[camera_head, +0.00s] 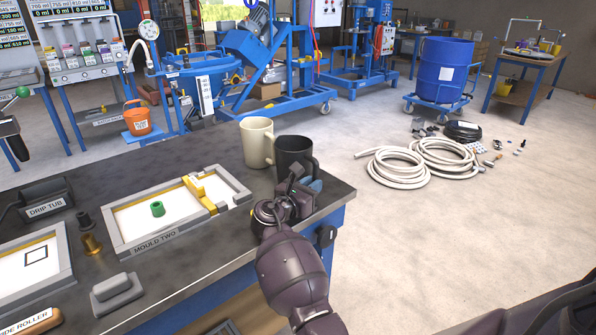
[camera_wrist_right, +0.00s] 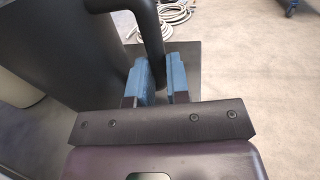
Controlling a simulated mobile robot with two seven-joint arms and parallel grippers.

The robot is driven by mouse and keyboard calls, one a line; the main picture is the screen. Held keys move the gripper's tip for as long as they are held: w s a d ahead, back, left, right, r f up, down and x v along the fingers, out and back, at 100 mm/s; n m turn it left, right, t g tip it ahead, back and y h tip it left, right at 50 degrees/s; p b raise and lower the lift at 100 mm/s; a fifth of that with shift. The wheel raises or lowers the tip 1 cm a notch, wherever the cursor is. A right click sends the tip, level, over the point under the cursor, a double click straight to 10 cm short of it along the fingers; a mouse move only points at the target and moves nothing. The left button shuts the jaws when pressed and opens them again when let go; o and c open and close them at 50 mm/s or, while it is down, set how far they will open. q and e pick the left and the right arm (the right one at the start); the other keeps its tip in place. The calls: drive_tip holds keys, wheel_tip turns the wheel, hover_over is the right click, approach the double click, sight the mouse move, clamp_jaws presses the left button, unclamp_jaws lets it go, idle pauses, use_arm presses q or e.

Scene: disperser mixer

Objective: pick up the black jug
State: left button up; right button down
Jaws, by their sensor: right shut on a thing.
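The black jug (camera_head: 291,151) stands upright at the far right corner of the dark workbench (camera_head: 160,157), beside a cream jug (camera_head: 256,142). My right gripper (camera_head: 311,187) reaches it from the front right, and its wrist hides the jug's lower part in the head view. In the right wrist view the black jug (camera_wrist_right: 82,50) fills the upper left. Its handle (camera_wrist_right: 151,38) runs down between the blue finger pads of my right gripper (camera_wrist_right: 160,78), which is shut on it. I cannot tell whether the jug's base touches the bench. My left gripper is not in view.
A drip tub (camera_head: 45,200) and a grey block (camera_head: 117,291) are farther left. White hoses (camera_head: 400,168) lie on the floor beyond the bench.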

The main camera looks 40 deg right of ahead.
idle(0.4)
drive_tip(key=shift+r, duration=0.15)
drive_tip(key=shift+r, duration=0.1)
